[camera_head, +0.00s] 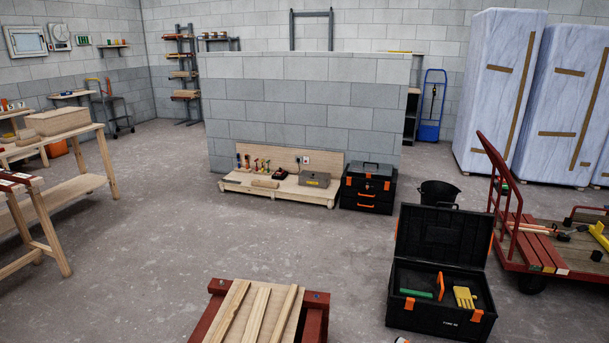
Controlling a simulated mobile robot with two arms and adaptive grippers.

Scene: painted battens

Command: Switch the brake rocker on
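I cannot pick out a brake rocker for certain. A flatbed cart (522,252) with a red push handle (494,158) stands at the right, cut off by the picture edge. A small dark part with a green mark (504,188) shows behind its handle; it is too small to make out. A small switch or socket plate (306,160) is on the wooden backboard of the low bench, too far off to read. Neither of my grippers shows clearly.
An open black toolbox (437,318) stands on the floor in front of the cart. A red-framed stand with pale battens (257,315) is at the bottom middle. Wooden workbenches (70,190) are at the left. The concrete floor (170,230) between is clear.

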